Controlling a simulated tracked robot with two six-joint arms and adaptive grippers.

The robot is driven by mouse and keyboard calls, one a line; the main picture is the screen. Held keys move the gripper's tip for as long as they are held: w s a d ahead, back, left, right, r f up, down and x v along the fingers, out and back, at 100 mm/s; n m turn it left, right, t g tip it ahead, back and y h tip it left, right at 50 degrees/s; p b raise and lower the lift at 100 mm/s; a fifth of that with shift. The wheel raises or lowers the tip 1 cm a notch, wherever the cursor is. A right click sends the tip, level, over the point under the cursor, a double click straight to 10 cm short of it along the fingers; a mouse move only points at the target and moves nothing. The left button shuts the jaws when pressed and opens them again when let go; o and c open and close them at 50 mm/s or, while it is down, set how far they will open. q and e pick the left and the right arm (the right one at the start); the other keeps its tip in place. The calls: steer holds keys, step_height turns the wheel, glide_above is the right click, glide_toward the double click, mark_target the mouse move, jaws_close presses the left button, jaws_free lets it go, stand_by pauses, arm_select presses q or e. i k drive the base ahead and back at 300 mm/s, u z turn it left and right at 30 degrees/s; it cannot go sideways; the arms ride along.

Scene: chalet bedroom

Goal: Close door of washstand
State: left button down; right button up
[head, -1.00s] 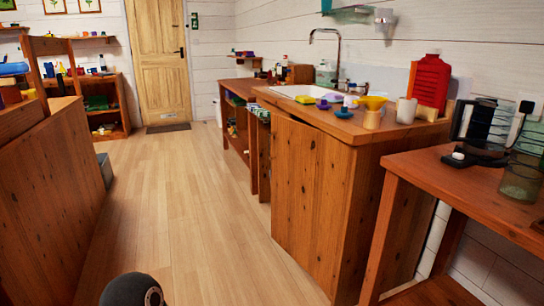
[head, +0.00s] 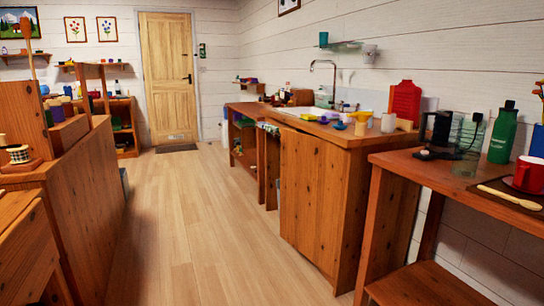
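The washstand (head: 379,190) is a wooden cabinet on the right side of the aisle, with a sink (head: 297,117) and tap on top. Its wooden door (head: 309,195) is at the front and stands ajar, swung out into the aisle. The door's near edge meets the cabinet's near corner, and its far edge stands away from the front. A dark gap shows between the door's top and the counter. The inside of the washstand is hidden behind the door. Neither of my grippers is in view.
A bare wooden floor aisle (head: 190,230) runs to a closed room door (head: 167,78). Wooden furniture (head: 90,215) borders the aisle on the left. A table (head: 440,172) with a green bottle (head: 502,133) and a red mug (head: 528,175) stands at the right.

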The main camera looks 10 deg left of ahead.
mark_target(314, 169)
steer(key=u, duration=0.5)
steer(key=i, duration=1)
steer(key=u, duration=0.7)
steer(key=i, duration=1.35)
steer(key=z, duration=0.85)
steer(key=i, duration=0.45)
steer(key=z, duration=0.3)
steer(key=k, duration=0.45)
steer(key=z, duration=0.25)
steer(key=i, duration=0.45)
steer(key=u, duration=0.15)
